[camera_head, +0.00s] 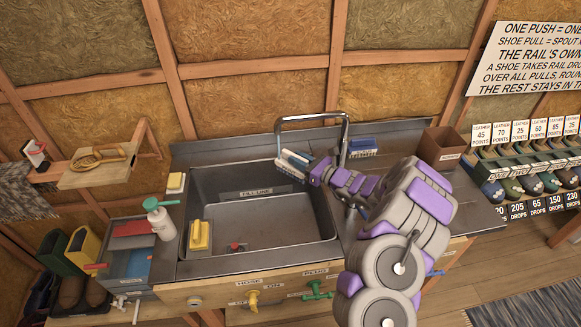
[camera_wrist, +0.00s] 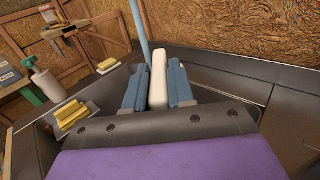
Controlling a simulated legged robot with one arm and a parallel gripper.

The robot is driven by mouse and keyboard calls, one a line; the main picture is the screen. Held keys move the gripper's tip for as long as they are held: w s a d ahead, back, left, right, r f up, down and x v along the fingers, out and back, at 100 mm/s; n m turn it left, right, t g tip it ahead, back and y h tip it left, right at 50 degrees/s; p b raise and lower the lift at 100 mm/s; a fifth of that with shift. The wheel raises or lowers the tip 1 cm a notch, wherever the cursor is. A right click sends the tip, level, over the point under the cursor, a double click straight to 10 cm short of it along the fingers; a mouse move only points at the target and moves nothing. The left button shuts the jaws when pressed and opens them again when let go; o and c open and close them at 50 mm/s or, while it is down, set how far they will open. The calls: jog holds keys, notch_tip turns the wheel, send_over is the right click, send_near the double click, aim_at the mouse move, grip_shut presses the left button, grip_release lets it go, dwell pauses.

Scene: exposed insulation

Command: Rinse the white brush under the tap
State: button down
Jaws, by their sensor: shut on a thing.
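My gripper (camera_head: 297,163) is shut on the white brush (camera_wrist: 158,80), whose pale block shows between the two blue-grey fingers in the wrist view. In the head view the white brush (camera_head: 290,166) is over the back right of the grey sink (camera_head: 205,262), partly hidden by the fingers. The metal tap spout (camera_head: 312,117) arches above, its open end close to the brush; I cannot tell the exact gap. No water stream is visible. A yellow tap handle (camera_head: 253,299) and a green one (camera_head: 315,291) are on the wooden front, with labels near them.
A yellow brush (camera_head: 200,236) is at the sink's left side, and another yellow item (camera_head: 176,182) is on the rim. A blue brush (camera_head: 362,147) lies on the right counter near a brown bin (camera_head: 439,148). A green-topped bottle (camera_head: 160,220) stands left. A red plug (camera_head: 236,247) is in the sink.

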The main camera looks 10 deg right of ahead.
jog(key=shift+w+a, duration=0.1)
jog(key=shift+a, duration=0.8)
jog(key=shift+d, duration=0.4)
jog(key=shift+s, duration=0.35)
jog(key=shift+a, duration=0.7)
jog(key=shift+w+d, duration=0.2)
jog(key=shift+d, duration=0.3)
jog(key=shift+w+d, duration=0.2)
jog(key=shift+d, duration=0.3)
jog(key=shift+s+a, duration=0.1)
jog(key=shift+a, duration=0.35)
jog(key=shift+s+a, duration=0.3)
jog(key=shift+a, duration=0.05)
jog(key=shift+s+d, duration=0.15)
jog(key=shift+d, duration=0.15)
